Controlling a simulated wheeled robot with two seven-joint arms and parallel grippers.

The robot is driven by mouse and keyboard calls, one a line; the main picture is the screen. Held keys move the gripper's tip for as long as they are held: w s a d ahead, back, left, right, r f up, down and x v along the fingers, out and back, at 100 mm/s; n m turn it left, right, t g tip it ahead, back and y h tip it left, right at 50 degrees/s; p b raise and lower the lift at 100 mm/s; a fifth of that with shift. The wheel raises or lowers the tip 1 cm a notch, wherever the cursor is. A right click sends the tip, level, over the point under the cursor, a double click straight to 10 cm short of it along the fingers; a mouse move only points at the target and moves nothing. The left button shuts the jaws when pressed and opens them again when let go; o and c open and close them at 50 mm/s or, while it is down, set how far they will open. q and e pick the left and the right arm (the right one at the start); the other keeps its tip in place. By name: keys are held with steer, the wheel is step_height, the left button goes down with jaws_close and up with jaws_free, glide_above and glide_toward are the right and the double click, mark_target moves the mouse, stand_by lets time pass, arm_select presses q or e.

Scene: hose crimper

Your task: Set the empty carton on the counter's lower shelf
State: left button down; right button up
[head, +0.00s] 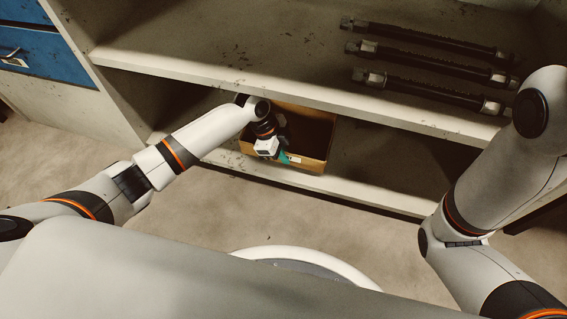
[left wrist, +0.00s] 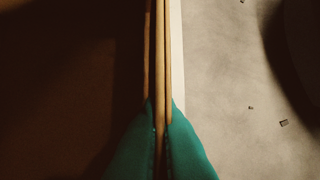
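The open brown carton (head: 314,135) is under the counter top, on or just over the front part of the lower shelf (head: 350,190). The visible part of its inside looks empty. My left gripper (head: 284,157) is at the carton's front wall. In the left wrist view its teal fingers (left wrist: 161,135) are closed on both sides of the thin cardboard wall, and the carton's rim (left wrist: 160,50) runs up between them. Whether the carton's bottom fully touches the shelf is hidden. My right gripper is out of view; only its arm shows at the right.
Several black hoses with metal ends (head: 430,55) lie on the counter top (head: 240,50) at the right. Blue drawers (head: 45,55) stand at the left. The lower shelf is bare right of the carton. The counter's front edge overhangs the carton closely.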

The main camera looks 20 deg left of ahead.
arm_select(q)
step_height(320, 180, down, 4)
steer(key=b, duration=0.3)
steer(key=shift+r, duration=0.3)
steer(key=c, duration=1.6)
jaws_free()
steer(key=shift+c, duration=0.2)
